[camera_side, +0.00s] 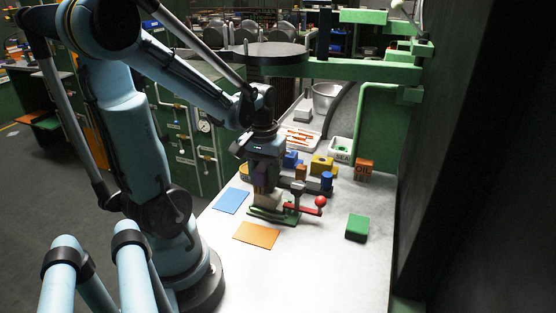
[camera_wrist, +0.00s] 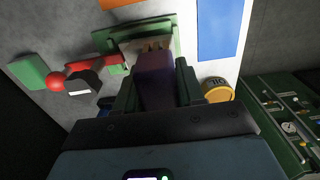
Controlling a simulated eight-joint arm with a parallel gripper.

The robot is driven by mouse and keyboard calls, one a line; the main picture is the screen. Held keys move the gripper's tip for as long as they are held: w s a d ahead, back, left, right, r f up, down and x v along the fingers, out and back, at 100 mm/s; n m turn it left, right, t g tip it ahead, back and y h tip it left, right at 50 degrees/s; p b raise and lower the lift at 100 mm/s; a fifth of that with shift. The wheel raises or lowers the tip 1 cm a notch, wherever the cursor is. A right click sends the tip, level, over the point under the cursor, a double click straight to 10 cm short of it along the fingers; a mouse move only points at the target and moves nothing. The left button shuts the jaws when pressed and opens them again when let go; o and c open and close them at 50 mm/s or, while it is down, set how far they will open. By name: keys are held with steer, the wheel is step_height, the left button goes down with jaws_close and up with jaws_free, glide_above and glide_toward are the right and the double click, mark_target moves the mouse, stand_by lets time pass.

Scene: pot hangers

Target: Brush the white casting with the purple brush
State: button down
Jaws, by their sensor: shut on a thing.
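My gripper (camera_wrist: 158,85) is shut on the purple brush (camera_wrist: 155,75), which sits between its two fingers. In the side view my gripper (camera_side: 264,172) points down over the green fixture (camera_side: 262,213), and the purple brush (camera_side: 262,182) shows below it. The white casting (camera_side: 270,200) lies in the fixture, directly under the brush. In the wrist view the casting (camera_wrist: 130,45) shows as a pale patch inside the fixture (camera_wrist: 172,36). The tan bristle end overlaps the casting; I cannot tell whether they touch.
The fixture's red ball handle (camera_side: 320,201) sticks out right. A green block (camera_side: 357,227) stands farther right. Blue (camera_side: 231,201) and orange (camera_side: 256,235) mats lie left and in front. Coloured blocks (camera_side: 322,164) and a tray (camera_side: 298,138) stand behind.

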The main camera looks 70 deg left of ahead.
steer(key=shift+w+a, duration=0.55)
steer(key=shift+a, duration=0.05)
steer(key=shift+s+d, duration=1.55)
steer(key=shift+d, duration=0.05)
steer(key=shift+w+a, duration=1.7)
steer(key=shift+a, duration=0.05)
step_height(320, 180, up, 3)
steer(key=shift+s+d+r, duration=0.1)
steer(key=shift+d, duration=0.05)
steer(key=shift+r, duration=2.65)
